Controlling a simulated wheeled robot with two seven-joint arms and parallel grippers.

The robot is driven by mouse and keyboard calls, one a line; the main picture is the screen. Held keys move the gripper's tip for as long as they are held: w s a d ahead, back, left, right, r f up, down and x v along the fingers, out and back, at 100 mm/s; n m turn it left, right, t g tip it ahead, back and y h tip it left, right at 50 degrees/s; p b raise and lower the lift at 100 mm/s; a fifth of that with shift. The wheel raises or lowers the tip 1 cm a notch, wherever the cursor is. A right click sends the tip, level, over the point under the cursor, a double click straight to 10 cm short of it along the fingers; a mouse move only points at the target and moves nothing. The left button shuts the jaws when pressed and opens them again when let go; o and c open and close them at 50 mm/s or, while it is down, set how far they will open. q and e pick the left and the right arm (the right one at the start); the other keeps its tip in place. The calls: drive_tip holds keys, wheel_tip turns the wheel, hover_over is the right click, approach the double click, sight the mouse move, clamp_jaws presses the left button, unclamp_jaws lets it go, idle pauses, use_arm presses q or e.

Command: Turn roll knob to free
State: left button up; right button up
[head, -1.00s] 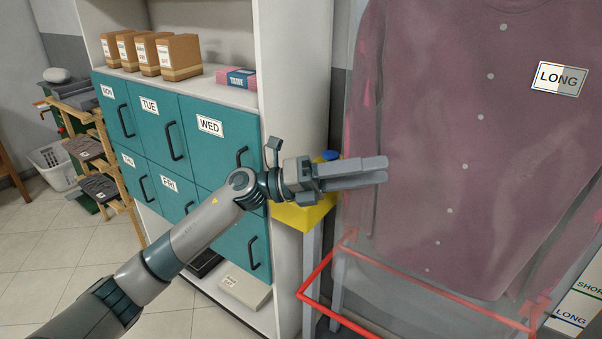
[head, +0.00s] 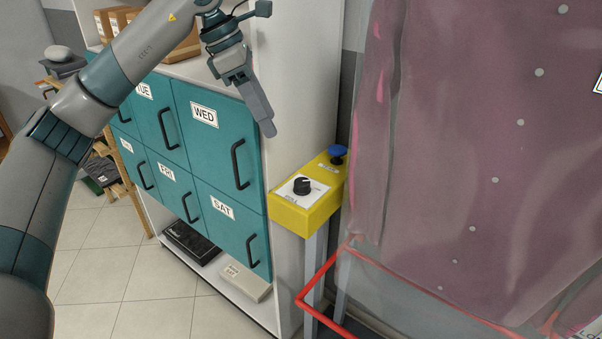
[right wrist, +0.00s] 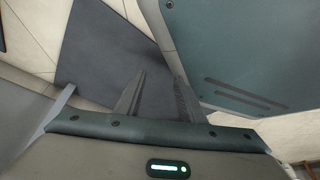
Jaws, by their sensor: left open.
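The roll knob (head: 302,186) is a black dial on a white plate marked "ROLL", on top of a yellow control box (head: 300,216). A blue button (head: 337,152) sits at the box's far end. My left gripper (head: 268,122) is open and empty, pointing down, up and to the left of the knob and apart from it. It overlaps the cabinet side in the head view. In the right wrist view my right gripper (right wrist: 160,95) has its two fingers apart with nothing between them. The knob does not show in that view.
A teal cabinet (head: 215,150) with labelled doors stands left of the box. A bagged purple garment (head: 470,150) hangs to the right. A red rail (head: 318,280) runs below it, near the box's grey post (head: 314,265). The space directly above the knob is clear.

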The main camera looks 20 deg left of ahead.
use_arm(q)
drive_tip(key=shift+s, duration=0.15)
drive_tip(key=shift+f, duration=0.1)
use_arm(e)
drive_tip(key=shift+s, duration=0.1)
use_arm(q)
drive_tip(key=p, duration=0.3)
hover_over(301, 181)
drive_tip(key=s+a, duration=0.1)
drive_tip(key=a, duration=0.1)
drive_tip(key=f, duration=1)
drive_tip(key=shift+s+a+f, duration=0.1)
drive_tip(key=shift+a+f, duration=0.1)
drive_tip(key=shift+f, duration=0.1)
drive_tip(key=p+x, duration=0.1)
drive_tip(key=x, duration=0.2)
drive_tip(key=shift+d+f, duration=0.15)
drive_tip(key=shift+f, duration=0.2)
drive_tip(key=shift+p+x, duration=0.4)
drive_tip(key=shift+x, duration=0.6)
use_arm(e)
drive_tip(key=s+d+g+h, duration=0.1)
drive_tip(key=s+d+g, duration=0.2)
drive_tip(key=s, duration=0.9)
drive_tip(key=shift+d+r, duration=0.35)
drive_tip(key=shift+d, duration=0.55)
use_arm(q)
drive_tip(key=shift+c, duration=0.6)
drive_tip(key=c, duration=0.9)
